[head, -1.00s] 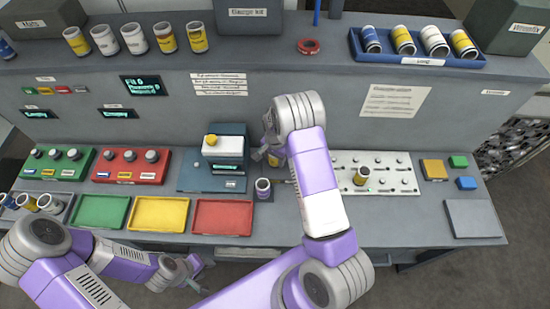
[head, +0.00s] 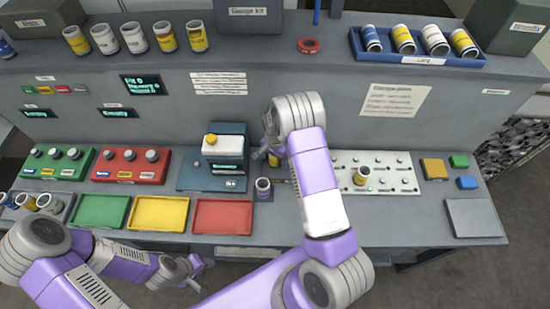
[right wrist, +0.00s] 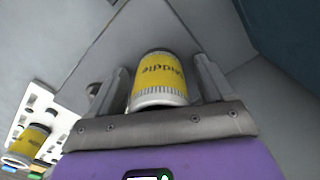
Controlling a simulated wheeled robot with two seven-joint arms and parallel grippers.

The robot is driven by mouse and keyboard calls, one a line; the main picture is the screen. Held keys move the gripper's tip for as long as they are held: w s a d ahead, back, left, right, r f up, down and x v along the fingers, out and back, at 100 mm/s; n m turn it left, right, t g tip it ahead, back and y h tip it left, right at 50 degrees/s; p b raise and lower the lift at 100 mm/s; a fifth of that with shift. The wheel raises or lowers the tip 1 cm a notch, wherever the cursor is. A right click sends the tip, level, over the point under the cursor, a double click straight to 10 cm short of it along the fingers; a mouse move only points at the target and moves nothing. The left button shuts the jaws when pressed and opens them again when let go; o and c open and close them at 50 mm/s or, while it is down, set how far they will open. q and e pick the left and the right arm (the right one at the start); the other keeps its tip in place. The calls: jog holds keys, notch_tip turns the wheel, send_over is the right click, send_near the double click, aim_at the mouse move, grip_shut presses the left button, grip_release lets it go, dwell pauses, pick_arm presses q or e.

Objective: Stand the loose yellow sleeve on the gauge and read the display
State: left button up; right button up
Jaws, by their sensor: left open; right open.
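The yellow sleeve (right wrist: 157,80) with dark lettering lies between the two fingers of my right gripper (right wrist: 158,88) in the right wrist view. The fingers are open, one on each side of it. In the head view this sleeve (head: 274,161) is mostly hidden behind my right gripper (head: 267,153) and arm. A second yellow sleeve (head: 361,176) stands on the white pin board (head: 345,188). A teal device (head: 205,182) with a white top and small lit display may be the gauge; I cannot tell. My left gripper (head: 200,272) is open and empty before the bench front.
A purple-banded sleeve (head: 263,188) stands between the teal device and my right arm. Green (head: 100,211), yellow (head: 158,213) and red (head: 222,215) trays line the front. A blue tray (head: 423,63) with several sleeves is on the upper shelf. A grey pad (head: 473,218) is bare.

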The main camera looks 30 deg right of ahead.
notch_tip(320, 180, up, 8)
jog(key=shift+f, duration=0.2)
dwell(0.3)
dwell(0.5)
